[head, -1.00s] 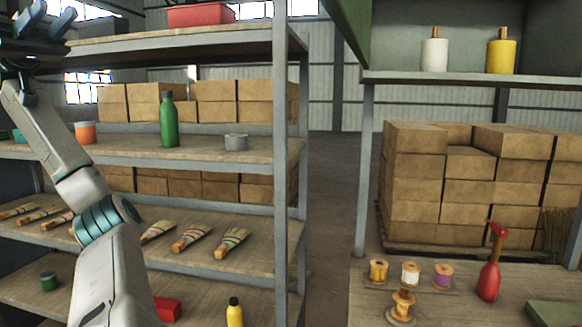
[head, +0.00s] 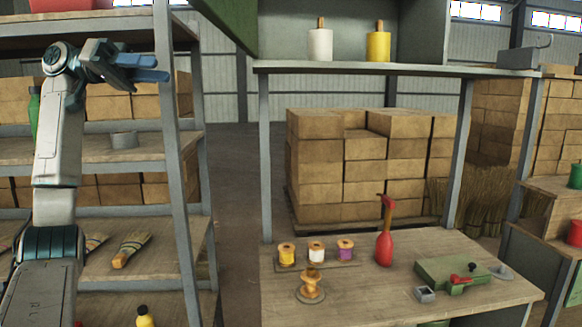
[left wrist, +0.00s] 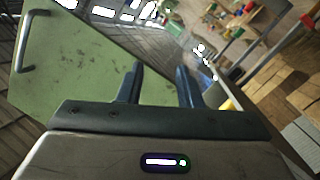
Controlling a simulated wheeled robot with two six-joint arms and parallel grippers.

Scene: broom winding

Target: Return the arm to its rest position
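My left arm (head: 58,150) rises on the left side of the head view, in front of the metal shelf rack. Its left gripper (head: 160,68) is raised near the rack's upright post and points to the right. In the left wrist view the two fingers of the left gripper (left wrist: 160,85) stand apart with nothing between them. A green panel (left wrist: 75,70) with a handle lies beyond the fingers there. My right gripper is not in view.
Boxes (head: 365,165) are stacked behind. An open aisle lies between rack and bench.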

